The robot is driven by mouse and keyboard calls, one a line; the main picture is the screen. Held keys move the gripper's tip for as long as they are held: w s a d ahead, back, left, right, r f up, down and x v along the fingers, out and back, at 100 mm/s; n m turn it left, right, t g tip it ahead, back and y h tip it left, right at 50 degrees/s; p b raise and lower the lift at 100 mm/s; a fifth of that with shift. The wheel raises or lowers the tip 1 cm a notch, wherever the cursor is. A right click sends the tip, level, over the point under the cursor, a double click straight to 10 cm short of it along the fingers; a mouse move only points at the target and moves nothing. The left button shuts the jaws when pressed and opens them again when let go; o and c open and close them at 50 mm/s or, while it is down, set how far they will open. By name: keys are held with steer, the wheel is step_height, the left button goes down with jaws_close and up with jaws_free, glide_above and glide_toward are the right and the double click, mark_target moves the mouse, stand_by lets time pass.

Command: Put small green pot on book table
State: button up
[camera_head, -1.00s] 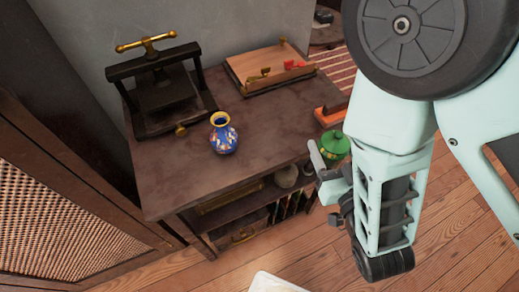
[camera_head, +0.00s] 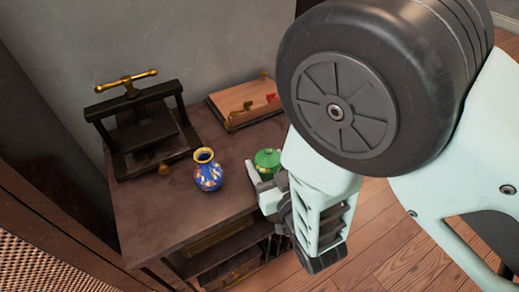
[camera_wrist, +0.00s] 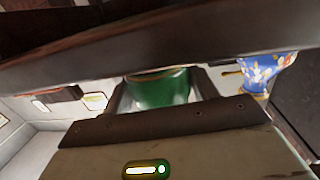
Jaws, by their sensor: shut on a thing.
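The small green pot (camera_head: 267,158) is in my gripper (camera_head: 265,180), over the right part of the dark wooden table top in the head view. Its lid and upper body show; its lower part is hidden by my gripper and arm. I cannot tell whether its base touches the table. In the wrist view the green pot (camera_wrist: 162,90) sits between my fingers. A blue patterned vase (camera_head: 208,170) stands on the table to the left of the pot.
A dark press with a brass handle (camera_head: 127,81) stands at the table's back left. A wooden tray (camera_head: 243,100) with small red and brass items lies at the back, partly hidden by my arm. Bare table top lies in front of the vase.

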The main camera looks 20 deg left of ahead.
mark_target(260, 153)
steer(key=x, duration=0.4)
steer(key=shift+w+a+r+p, duration=0.1)
steer(key=shift+w+a+p, duration=0.15)
steer(key=shift+p, duration=0.05)
steer(key=o, duration=1.1)
steer(key=shift+f, duration=0.25)
